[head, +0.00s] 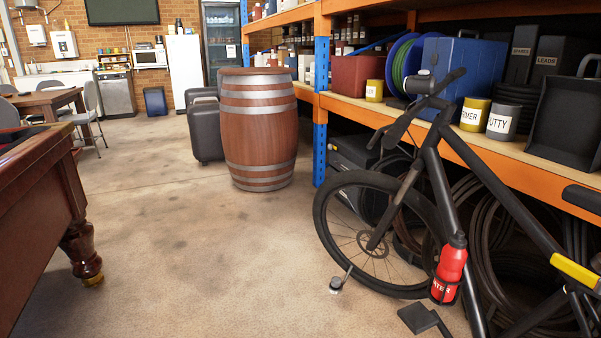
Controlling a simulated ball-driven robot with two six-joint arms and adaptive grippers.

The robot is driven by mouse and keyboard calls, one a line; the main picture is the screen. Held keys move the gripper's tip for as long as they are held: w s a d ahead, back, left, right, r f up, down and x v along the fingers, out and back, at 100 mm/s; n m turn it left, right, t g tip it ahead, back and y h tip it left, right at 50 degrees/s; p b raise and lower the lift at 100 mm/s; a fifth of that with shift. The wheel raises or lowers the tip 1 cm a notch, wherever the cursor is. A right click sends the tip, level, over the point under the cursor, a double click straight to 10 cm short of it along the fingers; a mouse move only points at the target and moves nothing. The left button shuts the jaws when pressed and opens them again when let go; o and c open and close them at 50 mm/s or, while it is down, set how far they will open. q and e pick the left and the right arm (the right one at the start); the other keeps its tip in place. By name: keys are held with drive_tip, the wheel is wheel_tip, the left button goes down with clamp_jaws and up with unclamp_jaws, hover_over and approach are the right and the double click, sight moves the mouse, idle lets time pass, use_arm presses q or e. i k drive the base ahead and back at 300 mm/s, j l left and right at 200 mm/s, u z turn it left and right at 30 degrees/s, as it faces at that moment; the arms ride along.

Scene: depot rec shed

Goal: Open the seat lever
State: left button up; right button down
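A black bicycle (440,180) stands at the right, in front of the shelving, with its front wheel toward the left. A dark shape (582,198) at the right edge looks like the front of its saddle; the rest is cut off by the frame. No seat lever can be made out. A yellow part (575,272) lies along the frame tube at the right edge. Neither of my grippers is in view.
A red bottle (449,265) sits on the bicycle frame. A flat black pedal-like piece (418,319) sticks out low. A wooden barrel (257,150) and dark cases (205,132) stand behind. A billiard-like table (35,200) is at left. The floor between is clear.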

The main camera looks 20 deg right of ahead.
sight(583, 275)
drive_tip(key=i+z, duration=0.25)
drive_tip(key=i, duration=0.25)
drive_tip(key=i+j+z, duration=0.2)
drive_tip(key=i, duration=0.25)
drive_tip(key=i+z, duration=0.2)
drive_tip(key=z, duration=0.25)
drive_tip(key=i+z, duration=0.2)
drive_tip(key=z, duration=0.2)
drive_tip(key=i+j+z, duration=0.1)
drive_tip(key=z, duration=0.35)
drive_tip(key=i+j+z, duration=0.2)
drive_tip(key=z, duration=0.2)
drive_tip(key=i+j+z, duration=0.15)
drive_tip(key=z, duration=0.2)
drive_tip(key=i+j+z, duration=0.5)
drive_tip(key=z, duration=0.2)
